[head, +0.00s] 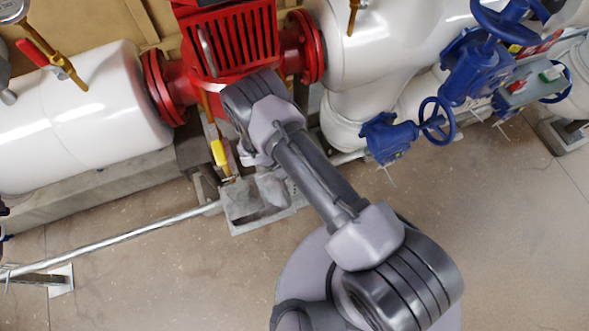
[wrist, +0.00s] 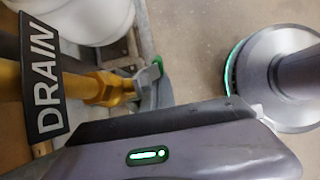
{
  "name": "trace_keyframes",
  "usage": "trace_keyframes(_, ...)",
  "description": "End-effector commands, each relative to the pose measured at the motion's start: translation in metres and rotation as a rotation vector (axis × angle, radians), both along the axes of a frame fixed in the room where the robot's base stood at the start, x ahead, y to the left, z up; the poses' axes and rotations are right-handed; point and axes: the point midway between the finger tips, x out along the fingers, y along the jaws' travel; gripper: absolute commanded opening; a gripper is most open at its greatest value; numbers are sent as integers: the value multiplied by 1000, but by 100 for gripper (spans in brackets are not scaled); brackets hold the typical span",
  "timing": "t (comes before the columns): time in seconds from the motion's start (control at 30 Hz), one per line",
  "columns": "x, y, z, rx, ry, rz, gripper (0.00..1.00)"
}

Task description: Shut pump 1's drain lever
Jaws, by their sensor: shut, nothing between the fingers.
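The red pump (head: 228,40) stands at the top middle of the head view. Below it, a brass drain pipe with a yellow lever sleeve (head: 220,152) points down toward a grey drip tray (head: 250,222). In the wrist view a black DRAIN tag (wrist: 42,75) hangs at the left beside a brass valve body (wrist: 102,88). My gripper (wrist: 153,82) is shut and empty, close to the end of the brass valve; I cannot tell whether they touch. In the head view my arm hides the gripper's fingers, just right of the yellow sleeve.
White pipes (head: 85,115) flank the pump on red flanges. Blue handwheel valves (head: 395,135) stand to the right. A thin metal pipe (head: 120,240) runs low across the floor at the left. The floor in front is mostly clear.

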Motion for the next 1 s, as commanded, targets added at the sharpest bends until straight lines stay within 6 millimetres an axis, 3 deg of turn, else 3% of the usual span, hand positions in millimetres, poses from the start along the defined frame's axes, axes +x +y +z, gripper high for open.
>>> trace_keyframes(0.77, 1, -5, 0, -87, -26, -1, 0)
trace_keyframes(1.0, -2, 4, 9, 52, 15, -1, 0)
